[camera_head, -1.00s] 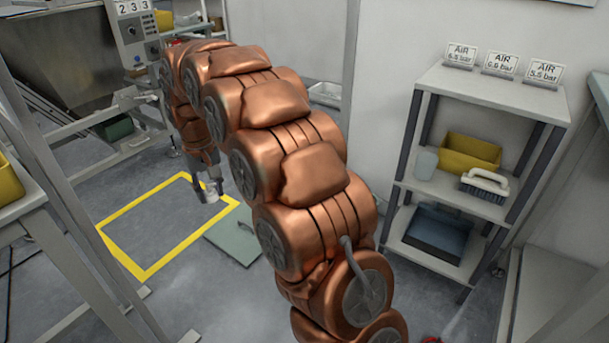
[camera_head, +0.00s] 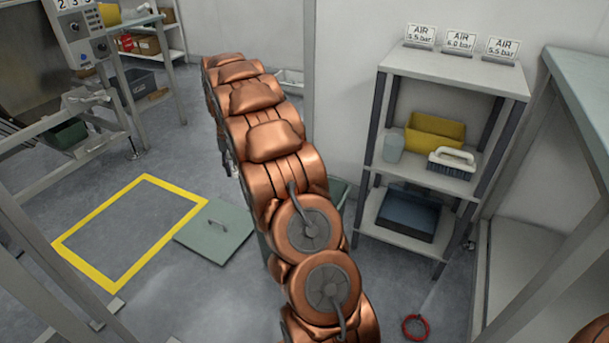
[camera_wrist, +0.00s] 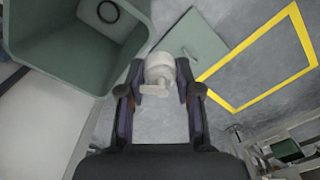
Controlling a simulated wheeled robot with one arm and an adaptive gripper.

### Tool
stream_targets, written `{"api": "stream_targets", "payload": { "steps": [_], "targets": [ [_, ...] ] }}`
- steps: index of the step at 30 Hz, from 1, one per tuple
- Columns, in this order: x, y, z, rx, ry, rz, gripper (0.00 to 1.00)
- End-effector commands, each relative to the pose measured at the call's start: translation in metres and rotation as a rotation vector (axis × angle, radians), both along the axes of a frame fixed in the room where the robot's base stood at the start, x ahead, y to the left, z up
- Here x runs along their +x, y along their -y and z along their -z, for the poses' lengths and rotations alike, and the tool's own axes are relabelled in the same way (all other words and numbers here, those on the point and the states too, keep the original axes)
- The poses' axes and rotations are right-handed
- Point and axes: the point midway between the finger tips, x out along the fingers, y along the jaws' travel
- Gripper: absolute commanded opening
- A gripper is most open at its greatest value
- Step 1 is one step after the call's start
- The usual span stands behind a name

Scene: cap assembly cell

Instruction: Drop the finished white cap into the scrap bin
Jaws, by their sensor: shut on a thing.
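The white cap (camera_wrist: 160,70) is between the fingertips of my gripper (camera_wrist: 160,88) in the wrist view, with a small lever-like part facing the camera. My gripper is shut on it. An open grey-green bin (camera_wrist: 128,50), which looks like the scrap bin, stands at the upper left of the wrist view, with a dark ring (camera_wrist: 108,12) inside. The cap appears beside the bin's rim in that view, not over its opening. In the head view my arm hides most of the bin (camera_head: 338,192) and the cap; only a bit of my gripper shows.
A flat green lid with a handle (camera_head: 215,232) lies on the floor beside a yellow floor outline (camera_head: 180,190). A shelf rack (camera_head: 455,75) holds a yellow bin, a brush and a blue tray. A red ring (camera_head: 416,327) lies on the floor at right.

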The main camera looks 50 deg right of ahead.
Motion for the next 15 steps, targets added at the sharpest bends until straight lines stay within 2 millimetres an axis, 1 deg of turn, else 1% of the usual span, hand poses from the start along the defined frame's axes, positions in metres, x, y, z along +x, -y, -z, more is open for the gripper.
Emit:
{"api": "stream_targets", "payload": {
  "steps": [1, 3, 8, 12, 15],
  "targets": [
    [-0.004, 0.018, 0.01, 0.002, -0.003, 0.037, 0.24],
    [-0.008, 0.04, 0.02, 0.002, -0.005, 0.084, 0.24],
    [-0.021, 0.087, 0.043, 0.003, -0.005, 0.186, 0.24],
    [-0.035, 0.128, 0.063, 0.002, -0.003, 0.274, 0.24],
    [-0.048, 0.154, 0.078, 0.003, -0.005, 0.335, 0.24]
  ]
}}
